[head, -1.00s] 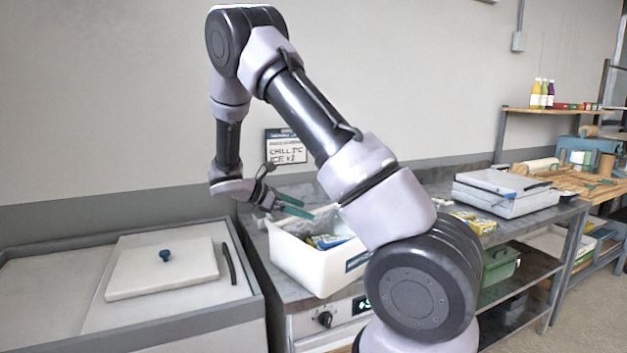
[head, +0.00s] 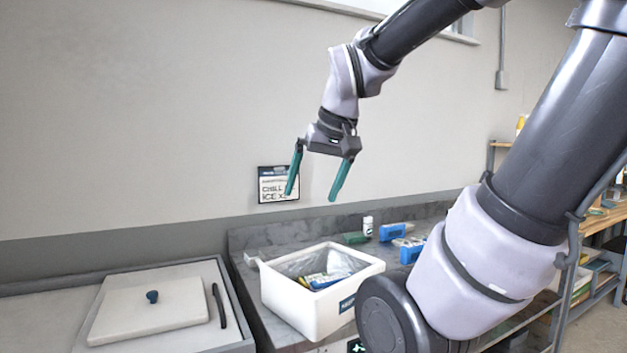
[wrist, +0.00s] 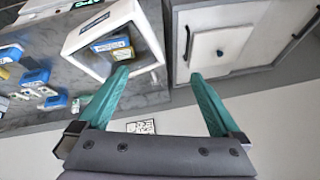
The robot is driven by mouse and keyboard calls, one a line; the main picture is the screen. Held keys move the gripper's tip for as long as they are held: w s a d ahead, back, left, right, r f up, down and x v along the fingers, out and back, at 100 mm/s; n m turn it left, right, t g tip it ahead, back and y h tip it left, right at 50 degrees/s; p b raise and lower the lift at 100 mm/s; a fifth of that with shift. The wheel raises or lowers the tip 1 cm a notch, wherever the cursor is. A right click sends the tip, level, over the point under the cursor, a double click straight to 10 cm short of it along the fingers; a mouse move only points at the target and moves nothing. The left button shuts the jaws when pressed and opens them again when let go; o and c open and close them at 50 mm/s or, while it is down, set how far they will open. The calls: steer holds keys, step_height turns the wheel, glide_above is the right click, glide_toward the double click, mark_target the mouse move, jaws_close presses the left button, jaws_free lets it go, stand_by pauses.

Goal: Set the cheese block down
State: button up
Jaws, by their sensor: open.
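A yellow-and-blue pack (head: 320,281) lies inside the white bin (head: 298,312) on the grey counter. The wrist view shows the pack (wrist: 112,46) in the bin (wrist: 84,38) too. I cannot tell whether this pack is the cheese block; no other block stands out. My gripper (head: 311,196) is high above the counter, over the back of the bin in the head view, with its green fingers spread. In the wrist view my gripper (wrist: 158,75) has nothing between its fingers.
A pale lid with a blue knob (head: 152,297) covers the chest at left. Blue packs (head: 392,232) and a small white bottle (head: 368,226) stand on the counter right of the bin. A sign (head: 274,185) hangs on the wall behind.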

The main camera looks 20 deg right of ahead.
steer(key=shift+s+a+r+m+t+y, duration=0.15)
steer(key=shift+s+a+r+m+t, duration=0.1)
steer(key=shift+s+r+m+t, duration=0.25)
steer(key=shift+s+a+r+m+t+y, duration=0.15)
steer(key=shift+s+a+r+m+t, duration=0.15)
steer(key=shift+s+m+t, duration=0.25)
